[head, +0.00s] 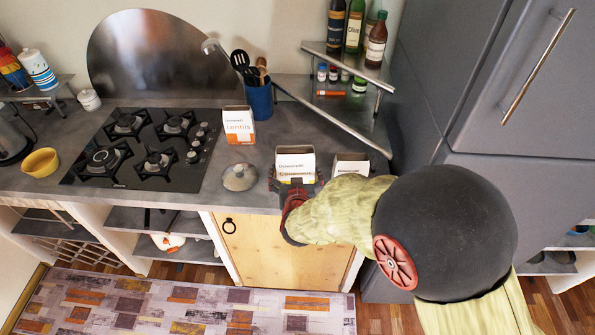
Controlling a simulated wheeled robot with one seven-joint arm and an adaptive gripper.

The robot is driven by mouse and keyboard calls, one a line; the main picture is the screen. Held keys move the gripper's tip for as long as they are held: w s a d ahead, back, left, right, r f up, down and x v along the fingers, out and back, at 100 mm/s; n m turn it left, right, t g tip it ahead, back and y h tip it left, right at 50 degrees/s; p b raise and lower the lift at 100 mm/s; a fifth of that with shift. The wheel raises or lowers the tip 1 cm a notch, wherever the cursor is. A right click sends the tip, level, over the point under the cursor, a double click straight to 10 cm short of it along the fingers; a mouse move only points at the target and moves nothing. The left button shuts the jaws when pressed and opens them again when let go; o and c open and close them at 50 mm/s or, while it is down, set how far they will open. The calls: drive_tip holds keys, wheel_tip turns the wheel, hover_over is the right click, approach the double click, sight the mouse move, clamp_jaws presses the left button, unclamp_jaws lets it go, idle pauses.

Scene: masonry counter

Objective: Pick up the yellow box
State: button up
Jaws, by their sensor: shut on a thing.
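A white carton with a yellow lower part (295,162) and dark lettering stands upright near the front edge of the counter (213,187). My gripper (296,182) reaches it from the front, with a finger on each side, and is shut on it. The gripper hides the carton's lower part, so I cannot tell whether its base touches the counter. My arm comes in from the lower right.
Another white carton (351,164) stands close on the right, partly behind my arm. An orange-and-white lentils box (239,125), a grey lid-like object (239,177) and a gas hob (147,149) are to the left. A corner shelf (345,62) holds bottles. A grey fridge (490,90) bounds the right.

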drive_tip(key=shift+s+a+r+p, duration=0.25)
drive_tip(key=shift+s+a+r, duration=0.35)
drive_tip(key=shift+s, duration=0.7)
drive_tip(key=shift+s+a+r+p, duration=0.35)
drive_tip(key=shift+s+r, duration=0.3)
drive_tip(key=shift+s, duration=0.65)
drive_tip(key=shift+s+a+r+p, duration=0.2)
drive_tip(key=shift+s+a+r, duration=0.4)
drive_tip(key=shift+s, duration=0.7)
drive_tip(key=shift+s+r, duration=0.1)
drive_tip(key=shift+s, duration=0.05)
drive_tip(key=shift+d, duration=0.1)
